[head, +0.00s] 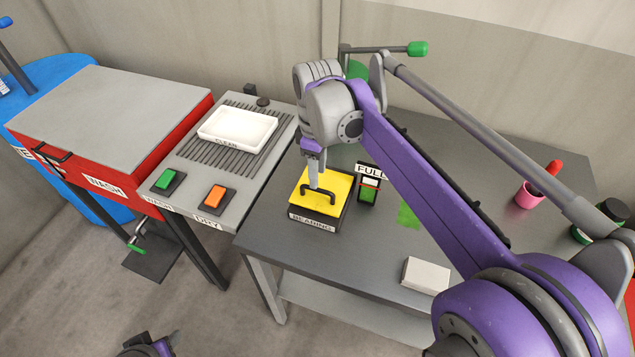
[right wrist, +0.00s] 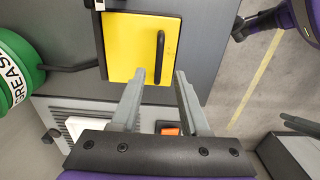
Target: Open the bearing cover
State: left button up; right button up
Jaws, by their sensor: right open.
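The bearing box (head: 313,219) stands on the grey table, with a flat yellow cover (head: 336,186) lying shut on top. A black bar handle (head: 328,190) is on the cover near its front edge. In the right wrist view the yellow cover (right wrist: 125,45) and upright handle (right wrist: 160,50) show clearly. My right gripper (head: 315,184) points down at the handle. Its open fingers (right wrist: 160,75) are on either side of the handle's near end, and I cannot tell whether they touch it. Part of my left gripper (head: 160,345) shows at the bottom edge; its jaws are unclear.
A FULL gauge (head: 368,186) stands close right of the box. The wash station (head: 110,110) and a white tray (head: 238,130) are at left. A white block (head: 426,275) and pink cup (head: 528,195) are on the table. A green grease can (right wrist: 15,70) is near in the wrist view.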

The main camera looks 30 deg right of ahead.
aim_at(322, 184)
jog(key=shift+w+f, duration=0.1)
jog(key=shift+f, duration=2.15)
jog(key=shift+c, duration=0.3)
grip_shut()
